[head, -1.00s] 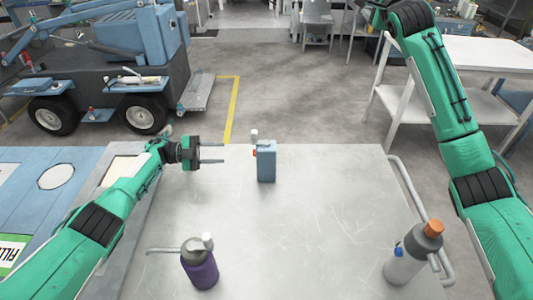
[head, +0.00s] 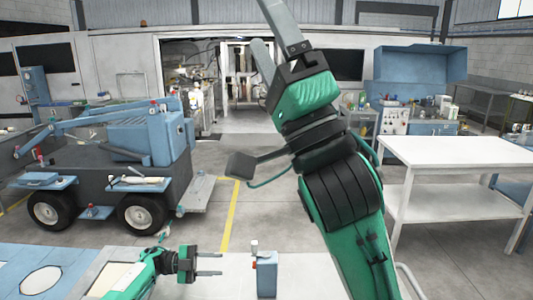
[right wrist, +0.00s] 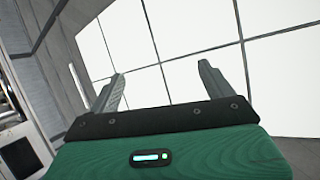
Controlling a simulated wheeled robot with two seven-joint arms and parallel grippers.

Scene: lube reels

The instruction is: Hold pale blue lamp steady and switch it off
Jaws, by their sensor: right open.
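The pale blue lamp (head: 266,276) stands upright on the grey table near the bottom of the head view, with a white knob on top and a small red part on its left side. My left gripper (head: 220,264) is open and empty to the left of the lamp, its fingers pointing at it with a gap between. My right gripper (head: 266,24) is raised high in front of the camera, open and empty, pointing up. The right wrist view shows its two fingers (right wrist: 161,70) apart with nothing between, facing white ceiling panels; the lamp does not show there.
The grey table top (head: 320,284) looks clear just around the lamp; its near part is out of view. A white table (head: 450,152) stands at the right. A blue wheeled machine (head: 130,140) stands on the floor at the left behind the table.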

